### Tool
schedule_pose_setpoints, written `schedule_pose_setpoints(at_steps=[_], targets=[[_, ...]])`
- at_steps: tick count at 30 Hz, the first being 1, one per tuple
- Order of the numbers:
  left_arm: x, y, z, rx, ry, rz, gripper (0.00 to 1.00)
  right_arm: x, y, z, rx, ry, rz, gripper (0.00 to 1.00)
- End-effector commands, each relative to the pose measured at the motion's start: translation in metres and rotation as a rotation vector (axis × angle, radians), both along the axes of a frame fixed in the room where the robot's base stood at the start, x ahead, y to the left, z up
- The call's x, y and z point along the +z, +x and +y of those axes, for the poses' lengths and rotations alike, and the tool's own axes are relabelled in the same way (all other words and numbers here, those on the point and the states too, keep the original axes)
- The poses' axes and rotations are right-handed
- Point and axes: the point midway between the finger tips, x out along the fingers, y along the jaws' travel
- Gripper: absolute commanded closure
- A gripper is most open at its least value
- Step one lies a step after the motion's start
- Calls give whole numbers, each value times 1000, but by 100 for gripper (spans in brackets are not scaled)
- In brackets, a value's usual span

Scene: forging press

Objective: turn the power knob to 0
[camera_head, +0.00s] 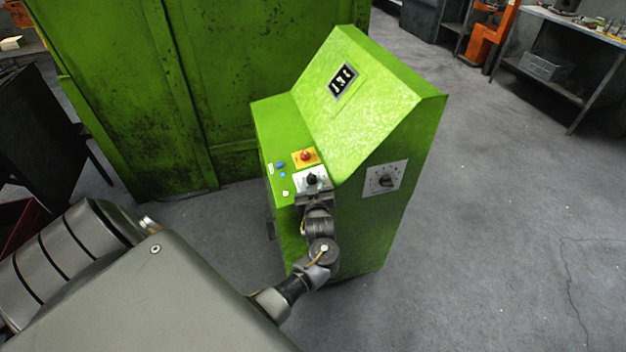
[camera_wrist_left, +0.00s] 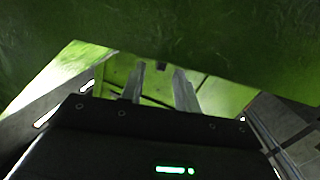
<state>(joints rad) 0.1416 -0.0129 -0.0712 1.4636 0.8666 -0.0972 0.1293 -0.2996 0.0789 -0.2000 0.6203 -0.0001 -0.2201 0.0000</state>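A green control console (camera_head: 400,120) stands in the middle of the head view. On its sloping lower panel a black knob (camera_head: 313,179) sits on a white plate. Another dark knob (camera_head: 385,181) sits on a white plate on the console's right side face. I cannot tell from labels which is the power knob. My left gripper (camera_head: 314,190) is at the panel knob and partly covers its plate. In the left wrist view its two fingers (camera_wrist_left: 160,82) are apart, with a small dark thing (camera_wrist_left: 162,66) between their tips. Contact cannot be made out. My right gripper is not in view.
A red emergency button (camera_head: 306,156) on a yellow plate is just beyond the panel knob, with small blue and white buttons (camera_head: 281,168) to its left. A tall green machine (camera_head: 215,80) stands behind. The floor to the right (camera_head: 500,220) is clear.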

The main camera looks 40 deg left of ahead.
Motion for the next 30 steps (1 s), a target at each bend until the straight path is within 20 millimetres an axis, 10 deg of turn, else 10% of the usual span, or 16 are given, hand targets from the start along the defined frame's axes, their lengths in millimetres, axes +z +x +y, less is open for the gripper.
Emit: schedule_pose_setpoints(at_steps=[9,30], targets=[[3,-31,-31,0,-1,-1,68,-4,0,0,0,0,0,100],[1,-34,-35,-12,-9,10,68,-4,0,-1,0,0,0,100]])
